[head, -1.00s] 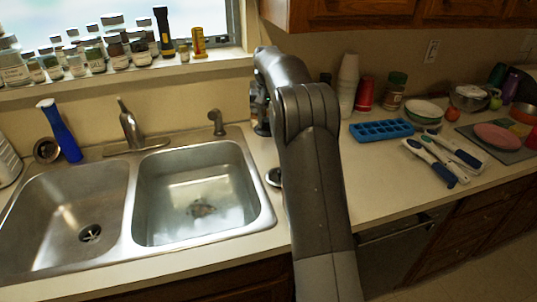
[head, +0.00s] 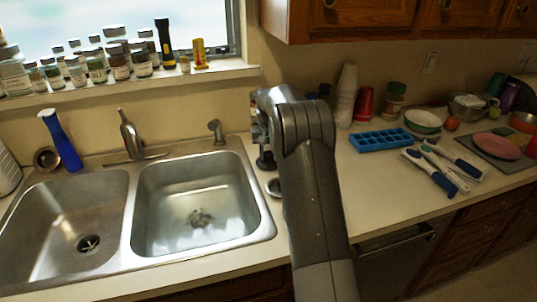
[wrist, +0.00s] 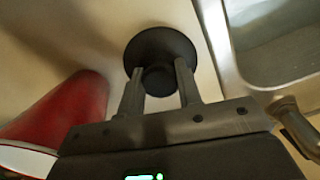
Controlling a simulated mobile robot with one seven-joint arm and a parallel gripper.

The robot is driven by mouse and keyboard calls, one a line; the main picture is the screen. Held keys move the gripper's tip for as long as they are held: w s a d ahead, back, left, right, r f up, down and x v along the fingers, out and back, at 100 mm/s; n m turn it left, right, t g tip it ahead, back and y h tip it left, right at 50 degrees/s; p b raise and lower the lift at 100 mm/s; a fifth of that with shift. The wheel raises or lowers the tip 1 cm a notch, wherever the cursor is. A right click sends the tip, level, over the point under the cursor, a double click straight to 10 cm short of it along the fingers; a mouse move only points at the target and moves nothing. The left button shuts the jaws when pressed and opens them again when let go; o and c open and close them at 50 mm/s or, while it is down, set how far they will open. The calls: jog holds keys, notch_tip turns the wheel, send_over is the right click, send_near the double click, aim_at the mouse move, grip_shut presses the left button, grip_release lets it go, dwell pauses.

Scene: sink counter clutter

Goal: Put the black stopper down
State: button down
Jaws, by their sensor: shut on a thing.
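The black stopper (wrist: 160,46) is a round dark disc with a smaller knob. In the wrist view my gripper (wrist: 159,72) is shut on the knob, one finger on each side, with the wide disc beyond the fingertips. In the head view the stopper (head: 266,161) shows just left of my arm, over the counter strip right of the sink's right basin. My gripper (head: 261,135) is above it and mostly hidden behind my arm. I cannot tell whether the disc touches the counter.
The double sink (head: 262,232) lies to the left. A small tap (head: 216,131) stands at its back right corner. A red cup (wrist: 62,112) is left of my gripper in the wrist view. A blue tray (head: 381,140) lies farther right.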

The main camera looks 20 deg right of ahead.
jog(key=shift+f, duration=0.1)
jog(key=c, duration=1)
grip_release()
